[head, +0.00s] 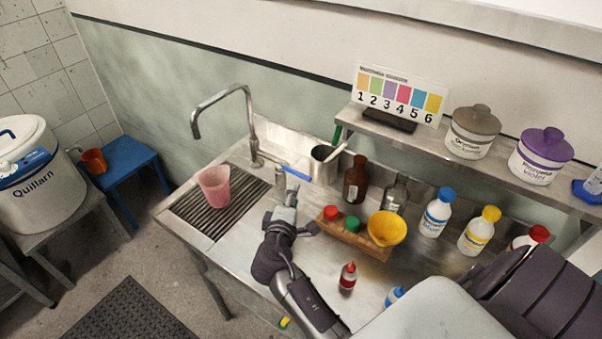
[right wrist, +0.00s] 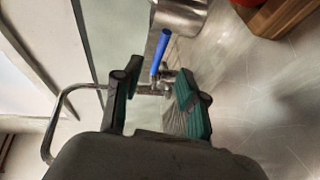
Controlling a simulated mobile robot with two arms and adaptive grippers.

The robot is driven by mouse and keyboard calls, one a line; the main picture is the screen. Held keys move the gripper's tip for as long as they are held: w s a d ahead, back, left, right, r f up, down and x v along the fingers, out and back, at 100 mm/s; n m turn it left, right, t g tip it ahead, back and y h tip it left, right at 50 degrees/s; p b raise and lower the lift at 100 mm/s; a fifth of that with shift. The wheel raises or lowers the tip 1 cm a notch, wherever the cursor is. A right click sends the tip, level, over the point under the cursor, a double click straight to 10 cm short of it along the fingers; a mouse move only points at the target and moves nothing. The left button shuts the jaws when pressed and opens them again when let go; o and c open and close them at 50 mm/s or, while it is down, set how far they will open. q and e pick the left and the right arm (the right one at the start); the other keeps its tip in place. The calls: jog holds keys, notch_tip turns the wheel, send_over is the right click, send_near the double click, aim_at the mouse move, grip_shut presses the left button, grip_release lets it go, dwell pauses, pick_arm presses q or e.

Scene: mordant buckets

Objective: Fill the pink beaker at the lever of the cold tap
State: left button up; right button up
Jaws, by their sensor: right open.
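The pink beaker (head: 214,190) stands upright on the dark drain grate (head: 240,212), below the downturned spout of the tap (head: 222,95). No water stream shows, and I cannot make out what is in the beaker. The tap's blue lever (head: 296,174) points to the right, toward a metal pot. My right gripper (head: 290,192) is open just in front of the lever. In the right wrist view, the blue lever (right wrist: 160,52) appears beyond and between the open fingers of my right gripper (right wrist: 160,92); contact cannot be told. My left gripper is not in view.
The metal pot (head: 323,165) stands close beside the lever. A wooden rack (head: 350,238), a yellow bowl (head: 386,228) and several bottles occupy the counter to the right. A small red-capped bottle (head: 347,277) stands near the front. A shelf (head: 385,128) overhangs the back.

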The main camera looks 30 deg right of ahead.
aim_at(300, 173)
jog(key=b+x, duration=0.1)
jog(key=x, duration=0.5)
jog(key=shift+f, duration=0.15)
jog(key=b+x, duration=0.1)
jog(key=x, duration=0.2)
jog(key=shift+w+d+f, duration=0.1)
jog(key=shift+w+d, duration=0.15)
jog(key=shift+w, duration=0.05)
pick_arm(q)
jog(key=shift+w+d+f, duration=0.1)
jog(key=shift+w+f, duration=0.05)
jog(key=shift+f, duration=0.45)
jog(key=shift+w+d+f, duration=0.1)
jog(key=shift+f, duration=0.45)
pick_arm(e)
jog(key=shift+w+d, duration=0.3)
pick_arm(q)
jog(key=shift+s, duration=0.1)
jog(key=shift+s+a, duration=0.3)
pick_arm(e)
grip_shut()
